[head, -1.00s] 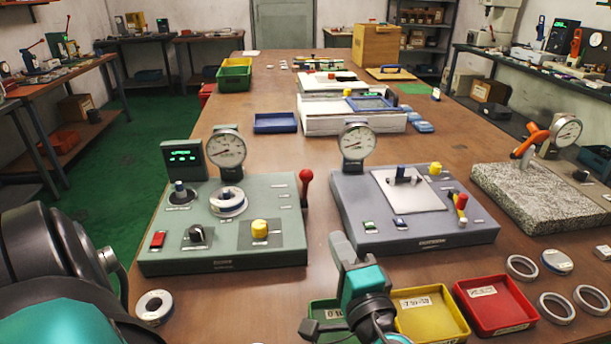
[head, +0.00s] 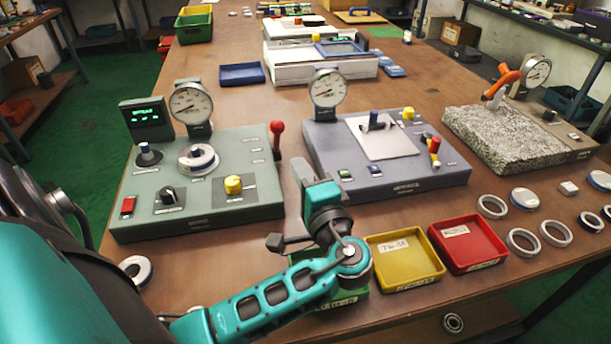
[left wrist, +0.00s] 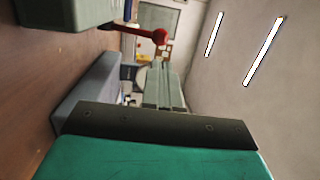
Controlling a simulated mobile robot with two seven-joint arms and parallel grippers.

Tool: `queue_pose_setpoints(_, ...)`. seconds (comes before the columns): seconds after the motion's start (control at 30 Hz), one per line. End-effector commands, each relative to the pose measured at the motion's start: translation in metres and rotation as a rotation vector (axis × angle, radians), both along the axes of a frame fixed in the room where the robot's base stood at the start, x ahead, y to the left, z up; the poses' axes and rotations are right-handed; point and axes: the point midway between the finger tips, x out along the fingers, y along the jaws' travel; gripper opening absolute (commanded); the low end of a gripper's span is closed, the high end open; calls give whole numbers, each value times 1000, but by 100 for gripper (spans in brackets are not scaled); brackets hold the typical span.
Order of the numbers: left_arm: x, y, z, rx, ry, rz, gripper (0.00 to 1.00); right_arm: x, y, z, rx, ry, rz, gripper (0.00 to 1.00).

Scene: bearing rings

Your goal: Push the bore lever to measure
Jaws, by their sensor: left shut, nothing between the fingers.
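The green gauge station (head: 235,200) stands left of the table's middle, with a dial (head: 190,103) and a lit display (head: 145,116) at its back. A metal ring (head: 198,158) sits on it. A lever with a red knob (head: 277,128) stands upright at its right edge; its label is unreadable. The red knob also shows at the top of the left wrist view (left wrist: 160,36). My left gripper (head: 302,170) is shut and empty, in front of and to the right of that lever, apart from it. My right gripper is out of view.
A blue-grey gauge station (head: 385,180) with a dial stands close to the right. Yellow (head: 403,260) and red (head: 468,242) trays lie in front; a green tray (head: 340,300) is partly hidden by my arm. Loose rings (head: 523,242) and a granite block (head: 505,138) lie right.

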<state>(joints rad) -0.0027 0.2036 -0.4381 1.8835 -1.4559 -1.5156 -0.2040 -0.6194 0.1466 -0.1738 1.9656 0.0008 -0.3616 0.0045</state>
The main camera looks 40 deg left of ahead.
Motion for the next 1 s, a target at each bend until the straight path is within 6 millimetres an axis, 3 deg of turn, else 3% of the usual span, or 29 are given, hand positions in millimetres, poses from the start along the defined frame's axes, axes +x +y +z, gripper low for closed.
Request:
queue_pose_setpoints(0.2,24,43,6,4,-3,2,0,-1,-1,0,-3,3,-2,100)
queue_pose_setpoints(0.4,40,69,8,3,1,1,0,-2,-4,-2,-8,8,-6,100)
queue_pose_setpoints(0.6,47,80,8,-1,1,0,0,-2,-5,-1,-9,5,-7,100)
queue_pose_setpoints(1.0,48,81,8,-2,1,0,0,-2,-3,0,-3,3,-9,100)
